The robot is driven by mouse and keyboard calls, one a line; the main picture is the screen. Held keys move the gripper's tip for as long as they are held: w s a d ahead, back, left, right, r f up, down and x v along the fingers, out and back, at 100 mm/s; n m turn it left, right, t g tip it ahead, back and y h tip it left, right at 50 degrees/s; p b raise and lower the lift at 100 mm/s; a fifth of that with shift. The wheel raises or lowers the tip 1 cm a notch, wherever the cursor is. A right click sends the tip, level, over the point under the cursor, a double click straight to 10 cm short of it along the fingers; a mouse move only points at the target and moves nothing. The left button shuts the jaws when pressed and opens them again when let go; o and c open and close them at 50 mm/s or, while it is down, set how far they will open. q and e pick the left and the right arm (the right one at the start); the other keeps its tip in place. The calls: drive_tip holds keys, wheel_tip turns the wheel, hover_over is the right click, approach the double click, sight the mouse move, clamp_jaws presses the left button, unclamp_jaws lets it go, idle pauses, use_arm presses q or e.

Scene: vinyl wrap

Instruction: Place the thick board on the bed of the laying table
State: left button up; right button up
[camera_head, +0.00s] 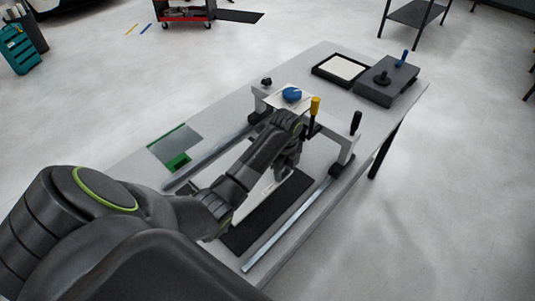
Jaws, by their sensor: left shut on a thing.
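The laying table (327,190) stands on a grey bench, with two metal rails and a frame bridging them. Its dark bed (268,222) shows between the rails. My left arm reaches over it from the left. My left gripper (272,181) points down over the bed, just in front of the frame, and is shut. A pale flat piece (243,211), probably the thick board, shows under my forearm and by the gripper. My arm hides much of it, and I cannot tell whether it touches the bed. My right gripper is not in view.
The frame carries a blue knob (291,95), a yellow handle (315,105) and a black handle (355,122). A grey sheet with green edges (176,144) lies left of the rails. A black tray (340,69) and dark box (387,86) sit at the far end.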

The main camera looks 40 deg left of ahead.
use_arm(q)
wheel_tip(320, 180, down, 6)
drive_tip(key=shift+f+p, duration=0.25)
drive_tip(key=shift+p, duration=0.2)
drive_tip(key=o, duration=1.1)
drive_tip(key=shift+r, duration=0.1)
wheel_tip(320, 180, up, 10)
drive_tip(key=shift+r+b, duration=0.2)
drive_tip(key=shift+b, duration=0.9)
drive_tip(key=shift+r, duration=0.75)
drive_tip(key=shift+d+f, duration=0.1)
